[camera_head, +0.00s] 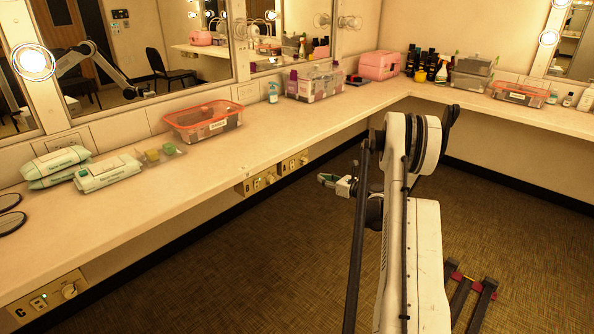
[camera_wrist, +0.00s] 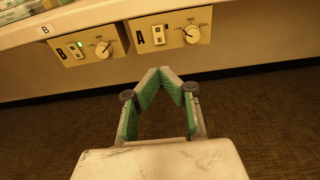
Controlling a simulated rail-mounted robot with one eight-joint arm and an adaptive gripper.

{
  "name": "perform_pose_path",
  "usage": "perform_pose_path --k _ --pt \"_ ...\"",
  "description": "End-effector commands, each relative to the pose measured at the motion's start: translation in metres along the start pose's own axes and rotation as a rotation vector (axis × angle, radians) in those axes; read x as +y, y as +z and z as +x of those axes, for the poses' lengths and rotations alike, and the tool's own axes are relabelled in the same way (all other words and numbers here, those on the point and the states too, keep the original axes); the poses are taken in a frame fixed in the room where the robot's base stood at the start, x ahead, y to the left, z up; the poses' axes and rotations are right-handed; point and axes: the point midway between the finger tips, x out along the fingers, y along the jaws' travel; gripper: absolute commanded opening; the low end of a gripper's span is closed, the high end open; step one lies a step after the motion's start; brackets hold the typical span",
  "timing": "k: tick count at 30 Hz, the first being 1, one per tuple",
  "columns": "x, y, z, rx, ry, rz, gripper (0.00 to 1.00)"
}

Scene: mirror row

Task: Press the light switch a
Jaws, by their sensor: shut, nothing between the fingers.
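The panel marked A (camera_wrist: 174,29) shows in the wrist view under the counter edge, upper middle, with a white rocker switch (camera_wrist: 158,35) and a dial to its right. I see no lit green light on it. In the head view this panel (camera_head: 294,162) is the farther of two close together under the counter. My gripper (camera_wrist: 160,75) is shut and empty, its green-padded fingertips meeting below panel A and apart from it. In the head view my gripper (camera_head: 322,179) is in open air in front of the panels.
Panel B (camera_wrist: 90,46), with a lit green light, is left of panel A. Panel C (camera_head: 48,299) is at the near left. The counter (camera_head: 215,165) overhangs the panels and carries wipes packs (camera_head: 105,172) and a red-rimmed bin (camera_head: 203,121). Floor in front is clear.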

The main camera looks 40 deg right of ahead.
Motion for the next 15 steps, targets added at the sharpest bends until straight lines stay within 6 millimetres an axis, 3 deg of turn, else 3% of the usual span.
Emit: perform_pose_path --k 8,15 --pt "0.001 0.0 0.005 0.001 0.002 -0.002 0.0" --pt "0.001 -0.001 0.04 0.001 0.004 -0.003 0.0"
